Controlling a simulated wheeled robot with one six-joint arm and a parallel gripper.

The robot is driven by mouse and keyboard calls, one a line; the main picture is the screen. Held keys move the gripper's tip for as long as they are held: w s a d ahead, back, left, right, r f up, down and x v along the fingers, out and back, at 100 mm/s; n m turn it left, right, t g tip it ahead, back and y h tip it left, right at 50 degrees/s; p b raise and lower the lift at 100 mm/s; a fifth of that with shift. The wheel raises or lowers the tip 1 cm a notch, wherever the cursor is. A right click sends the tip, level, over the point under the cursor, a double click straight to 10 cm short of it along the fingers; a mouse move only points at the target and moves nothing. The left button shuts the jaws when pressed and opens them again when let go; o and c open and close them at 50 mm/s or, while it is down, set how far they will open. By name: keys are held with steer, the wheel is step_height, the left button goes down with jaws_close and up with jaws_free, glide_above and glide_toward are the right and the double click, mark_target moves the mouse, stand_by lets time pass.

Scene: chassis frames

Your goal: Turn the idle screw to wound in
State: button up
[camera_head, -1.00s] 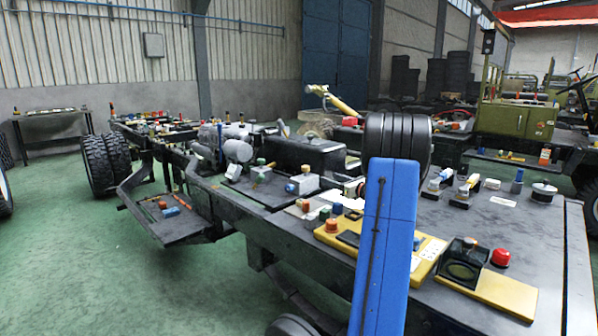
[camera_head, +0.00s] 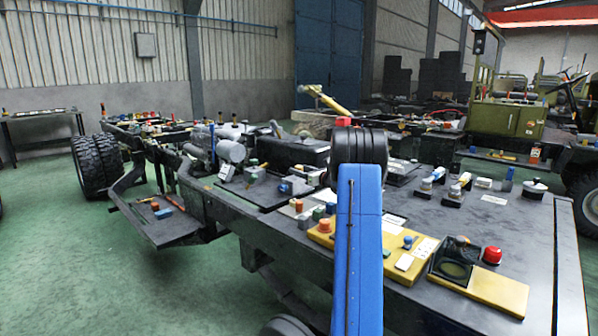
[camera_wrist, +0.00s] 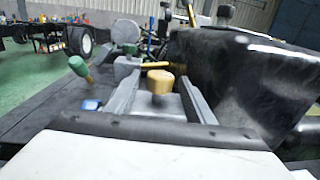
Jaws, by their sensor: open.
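In the wrist view, a brass-coloured round knob (camera_wrist: 160,83) on a short stem stands upright between two grey bars, which look like the open fingers of my gripper (camera_wrist: 156,88). Nothing is seen clamped between them, and contact with the knob cannot be told. I cannot tell whether this knob is the idle screw; no label is readable. A green-topped knob (camera_wrist: 78,66) leans at the left, and another green knob (camera_wrist: 130,48) stands behind. In the head view my blue arm hides my gripper.
A large black casing (camera_wrist: 225,80) fills the wrist view's right side close to my gripper. A small blue part (camera_wrist: 91,105) lies at left. In the head view, a yellow panel (camera_head: 388,262) with buttons and a red knob (camera_head: 492,255) sit on the dark deck (camera_head: 480,220). Green floor is clear at left.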

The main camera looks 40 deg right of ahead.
steer(key=shift+w, duration=0.65)
steer(key=c, duration=1.1)
steer(key=shift+o, duration=0.2)
steer(key=shift+m+h, duration=0.4)
steer(key=shift+h, duration=0.2)
steer(key=shift+a+m+g+h, duration=0.15)
steer(key=shift+m+g+h, duration=0.15)
steer(key=shift+m+h, duration=1)
steer(key=shift+m+g+h, duration=0.4)
steer(key=shift+m+h, duration=0.15)
steer(key=shift+h, duration=0.6)
steer(key=shift+m+g+h, duration=0.4)
steer(key=shift+m+h, duration=0.15)
steer(key=shift+h, duration=0.6)
steer(key=shift+m+g+h, duration=0.3)
steer(key=shift+m+h, duration=0.1)
steer(key=shift+h, duration=0.2)
